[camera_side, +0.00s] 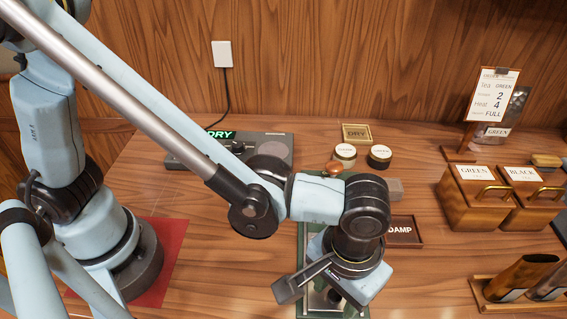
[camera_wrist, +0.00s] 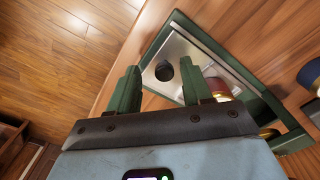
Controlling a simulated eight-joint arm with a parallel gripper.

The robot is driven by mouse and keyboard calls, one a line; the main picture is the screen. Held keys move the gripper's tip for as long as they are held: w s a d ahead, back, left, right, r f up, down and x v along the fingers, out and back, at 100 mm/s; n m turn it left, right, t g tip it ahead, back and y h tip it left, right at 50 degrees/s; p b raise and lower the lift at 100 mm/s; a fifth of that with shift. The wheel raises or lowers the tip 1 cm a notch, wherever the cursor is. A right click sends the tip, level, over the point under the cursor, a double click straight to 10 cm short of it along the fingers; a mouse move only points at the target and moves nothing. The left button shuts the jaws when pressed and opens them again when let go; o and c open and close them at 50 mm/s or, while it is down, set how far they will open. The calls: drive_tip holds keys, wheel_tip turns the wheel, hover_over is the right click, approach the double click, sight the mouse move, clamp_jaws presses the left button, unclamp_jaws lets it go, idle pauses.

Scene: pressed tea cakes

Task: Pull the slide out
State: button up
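A green-framed device (camera_side: 303,250) lies on the table under my gripper. In the wrist view its green frame (camera_wrist: 222,62) surrounds a bright metal plate (camera_wrist: 182,45), which looks like the slide. A dark round knob or hole (camera_wrist: 164,70) is on that plate. It seems to show as a small dark spot (camera_side: 334,296) in the side view. My gripper (camera_wrist: 158,67) is open and empty, its two green fingers apart, with the dark round spot showing between them. I cannot tell how high the fingertips are above the plate. My wrist hides much of the device in the side view.
A DAMP tray (camera_side: 404,231) lies right of the device. Two lidded jars (camera_side: 380,156) and a DRY tray (camera_side: 356,132) stand behind. GREEN (camera_side: 470,200) and BLACK (camera_side: 535,200) wooden boxes stand right. A grey unit with a lit DRY sign (camera_side: 270,150) is behind my arm.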

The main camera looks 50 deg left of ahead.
wheel_tip(320, 180, up, 12)
idle(0.8)
drive_tip(key=w+a+t, duration=0.3)
drive_tip(key=a, duration=1.2)
drive_tip(key=w+a+f+t, duration=0.1)
drive_tip(key=w+a+t, duration=0.2)
drive_tip(key=a, duration=1.2)
drive_tip(key=shift+t, duration=0.6)
drive_tip(key=shift+f, duration=0.1)
